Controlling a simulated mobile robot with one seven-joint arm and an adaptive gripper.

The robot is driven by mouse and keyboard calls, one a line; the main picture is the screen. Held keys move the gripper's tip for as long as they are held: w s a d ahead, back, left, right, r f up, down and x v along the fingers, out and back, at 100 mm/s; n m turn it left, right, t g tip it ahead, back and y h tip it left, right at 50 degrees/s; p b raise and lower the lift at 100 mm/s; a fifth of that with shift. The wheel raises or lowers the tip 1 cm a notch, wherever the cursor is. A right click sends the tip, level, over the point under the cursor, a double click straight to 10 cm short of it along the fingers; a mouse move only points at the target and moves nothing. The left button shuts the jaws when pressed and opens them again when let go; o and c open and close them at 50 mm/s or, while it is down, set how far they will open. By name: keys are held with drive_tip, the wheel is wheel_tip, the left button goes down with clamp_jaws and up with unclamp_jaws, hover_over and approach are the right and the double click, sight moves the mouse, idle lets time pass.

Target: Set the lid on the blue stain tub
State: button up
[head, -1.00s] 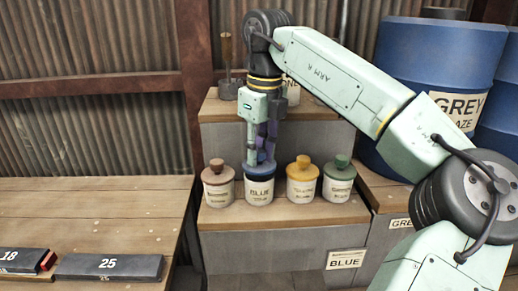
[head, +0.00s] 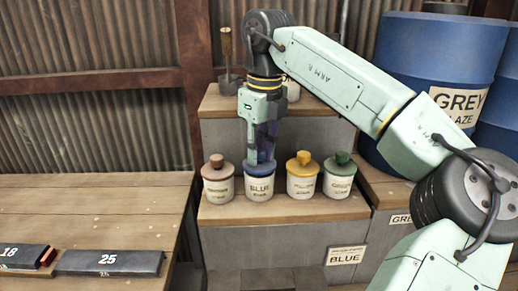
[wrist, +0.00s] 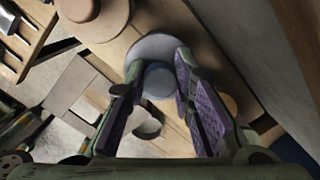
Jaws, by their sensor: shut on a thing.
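The blue stain tub (head: 259,190) is a white tub with a BLUE label, upright on the front step of the shelf. The blue lid (head: 252,173) is at its mouth and looks level; no clear gap shows between them. My gripper (head: 262,158) points straight down over the tub and is shut on the lid's knob. In the wrist view, the purple pads of my gripper (wrist: 158,76) stand either side of the round blue knob (wrist: 160,82). The fingers partly hide the lid, so its seating all around cannot be seen.
A brown-lidded tub (head: 218,187) stands close on the left. A yellow-lidded tub (head: 302,184) and a green-lidded tub (head: 338,184) stand on the right. Blue drums (head: 430,65) stand behind right. A wooden table (head: 90,215) with numbered dark blocks is at left.

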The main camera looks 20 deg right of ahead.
sight(261, 151)
drive_tip(key=shift+f, duration=0.55)
idle(1.2)
drive_tip(key=o, duration=0.7)
drive_tip(key=shift+o, duration=0.2)
drive_tip(key=o, duration=0.5)
drive_tip(key=shift+s+d+r, duration=0.1)
drive_tip(key=shift+s+r, duration=0.05)
drive_tip(key=shift+r, duration=1.75)
drive_tip(key=shift+s+d+r, duration=0.1)
drive_tip(key=shift+s+r, duration=0.05)
drive_tip(key=shift+r, duration=1.7)
